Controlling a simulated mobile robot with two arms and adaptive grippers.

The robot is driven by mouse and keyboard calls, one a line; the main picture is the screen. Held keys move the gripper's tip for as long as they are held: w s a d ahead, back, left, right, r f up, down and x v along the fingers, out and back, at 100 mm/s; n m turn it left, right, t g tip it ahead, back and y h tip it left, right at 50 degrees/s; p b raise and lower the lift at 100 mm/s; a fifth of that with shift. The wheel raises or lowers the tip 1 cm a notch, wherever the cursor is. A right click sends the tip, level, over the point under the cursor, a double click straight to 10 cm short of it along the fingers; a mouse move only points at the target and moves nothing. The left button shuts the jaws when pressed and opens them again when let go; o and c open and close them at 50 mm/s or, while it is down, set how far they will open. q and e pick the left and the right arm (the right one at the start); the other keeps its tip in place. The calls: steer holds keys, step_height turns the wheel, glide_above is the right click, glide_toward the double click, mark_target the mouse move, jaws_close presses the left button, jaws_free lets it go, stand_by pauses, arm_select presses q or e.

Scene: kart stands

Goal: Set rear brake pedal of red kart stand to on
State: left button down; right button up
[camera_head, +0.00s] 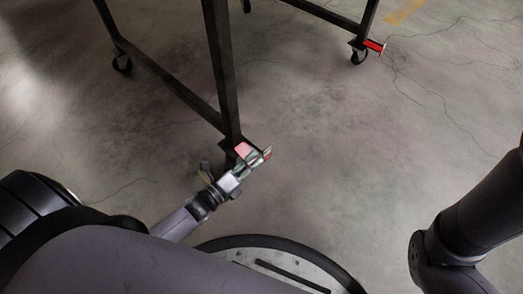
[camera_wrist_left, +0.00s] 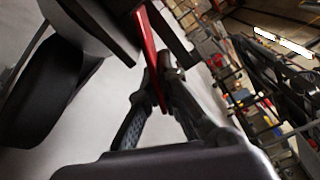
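The kart stand (camera_head: 222,70) shows as a dark metal frame with legs and casters. A red brake pedal (camera_head: 243,150) is at the foot of its near leg. My left gripper (camera_head: 254,162) is at this pedal, low over the floor. In the left wrist view, the red pedal (camera_wrist_left: 149,50) runs down between the fingertips of my left gripper (camera_wrist_left: 160,82). The fingers lean together and leave little room beside the pedal. The caster under the near pedal is mostly hidden in the head view. My right gripper is out of view.
Another red pedal (camera_head: 374,46) sits by a caster (camera_head: 359,56) at the back right. A further caster (camera_head: 122,64) is at the left. The concrete floor (camera_head: 330,150) is clear to the right of the near leg. Shelving (camera_wrist_left: 265,90) shows in the left wrist view.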

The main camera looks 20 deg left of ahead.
arm_select(q)
steer(key=shift+a+f+m, duration=0.1)
steer(key=shift+f+m, duration=0.15)
steer(key=shift+m, duration=0.05)
steer(key=c, duration=2.3)
jaws_free()
steer(key=o, duration=0.5)
steer(key=v, duration=1.2)
